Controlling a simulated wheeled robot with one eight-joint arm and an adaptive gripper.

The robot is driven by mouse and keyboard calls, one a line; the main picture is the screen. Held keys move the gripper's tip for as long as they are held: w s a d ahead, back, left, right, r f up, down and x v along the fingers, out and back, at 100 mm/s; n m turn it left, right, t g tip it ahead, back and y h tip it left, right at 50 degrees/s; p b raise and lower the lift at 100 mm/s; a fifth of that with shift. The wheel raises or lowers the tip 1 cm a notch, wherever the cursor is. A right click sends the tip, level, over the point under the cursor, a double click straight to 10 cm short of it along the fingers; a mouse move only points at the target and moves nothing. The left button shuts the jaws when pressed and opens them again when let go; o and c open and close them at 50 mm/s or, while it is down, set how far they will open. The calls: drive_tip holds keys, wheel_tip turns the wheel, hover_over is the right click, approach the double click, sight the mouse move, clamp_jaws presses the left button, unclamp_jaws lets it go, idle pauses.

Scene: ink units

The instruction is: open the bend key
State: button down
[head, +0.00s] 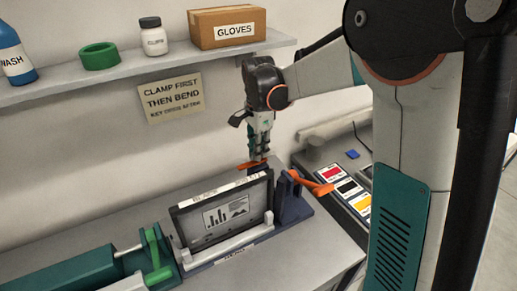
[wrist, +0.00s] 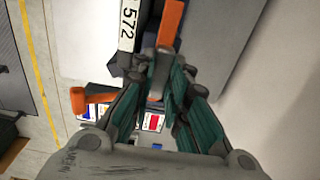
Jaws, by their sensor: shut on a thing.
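My gripper (head: 259,155) points down behind the upright dark-framed panel (head: 225,212), which shows a chart. It is shut on an orange bar-shaped key (head: 250,164) behind the panel's top edge. In the wrist view my fingertips (wrist: 160,58) meet the end of this orange bar (wrist: 172,24). A second orange lever (head: 315,184) sticks out to the right from the dark blue bracket (head: 292,197); it also shows in the wrist view (wrist: 90,101). No label tells which orange part is the bend key. The fingers hide part of the held bar.
A green machine (head: 75,270) with a green handle stands at left on the grey bench. Colored tiles (head: 345,188) lie in a tray at right. A shelf (head: 130,68) with a box and bottles is above. My arm fills the right side.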

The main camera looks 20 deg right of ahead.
drive_tip(key=c, duration=1.6)
unclamp_jaws()
drive_tip(key=shift+o, duration=0.2)
drive_tip(key=shift+r, duration=0.15)
wheel_tip(320, 180, up, 12)
